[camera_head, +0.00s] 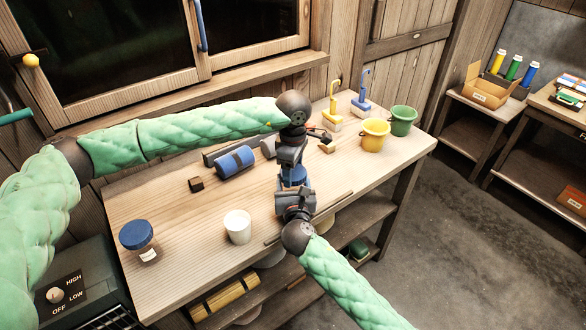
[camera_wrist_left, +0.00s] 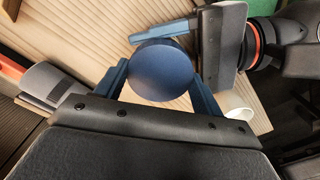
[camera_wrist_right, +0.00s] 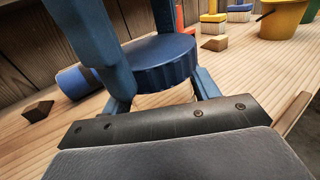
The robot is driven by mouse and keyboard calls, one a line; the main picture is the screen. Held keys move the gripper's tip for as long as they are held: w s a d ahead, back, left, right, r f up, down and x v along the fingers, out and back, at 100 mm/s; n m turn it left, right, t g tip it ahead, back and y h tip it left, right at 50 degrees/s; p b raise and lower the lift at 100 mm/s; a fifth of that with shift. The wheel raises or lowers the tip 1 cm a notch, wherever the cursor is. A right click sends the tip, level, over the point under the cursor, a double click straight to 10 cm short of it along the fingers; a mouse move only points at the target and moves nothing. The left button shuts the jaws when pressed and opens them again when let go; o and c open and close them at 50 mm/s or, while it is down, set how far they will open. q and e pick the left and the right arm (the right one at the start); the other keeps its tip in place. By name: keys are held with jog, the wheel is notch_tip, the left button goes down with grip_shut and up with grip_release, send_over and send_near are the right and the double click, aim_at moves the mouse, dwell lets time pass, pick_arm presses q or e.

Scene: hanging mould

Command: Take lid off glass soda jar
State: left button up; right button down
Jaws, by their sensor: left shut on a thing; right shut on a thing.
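A round blue lid (camera_head: 294,174) is between my two grippers over the middle of the workbench. Its flat top faces the left wrist view (camera_wrist_left: 164,70), and its ridged rim shows in the right wrist view (camera_wrist_right: 165,65). My left gripper (camera_head: 292,163) comes from above, shut with its fingers on either side of the lid. My right gripper (camera_head: 295,189) comes from the front, shut with its fingers around the jar region just below the lid. The jar's glass body is hidden or too clear to make out, so I cannot tell whether the lid is apart from it.
The workbench (camera_head: 180,275) also holds a brown jar with a blue lid (camera_head: 138,236), a white cup (camera_head: 238,226), a blue roll (camera_head: 236,160), a small dark block (camera_head: 196,184), brushes, a yellow bucket (camera_head: 374,135) and a green bucket (camera_head: 402,120). The front left bench is mostly clear.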

aim_at(293, 171)
pick_arm(q)
jog(key=n, duration=0.5)
jog(key=shift+n, duration=0.4)
pick_arm(e)
jog(key=shift+f, duration=0.1)
pick_arm(q)
jog(key=n, duration=1.4)
jog(key=shift+n, duration=0.3)
jog(key=shift+r, duration=0.1)
jog(key=shift+r, duration=0.25)
jog(key=shift+r, duration=0.75)
jog(key=shift+r, duration=0.2)
jog(key=shift+r, duration=1.85)
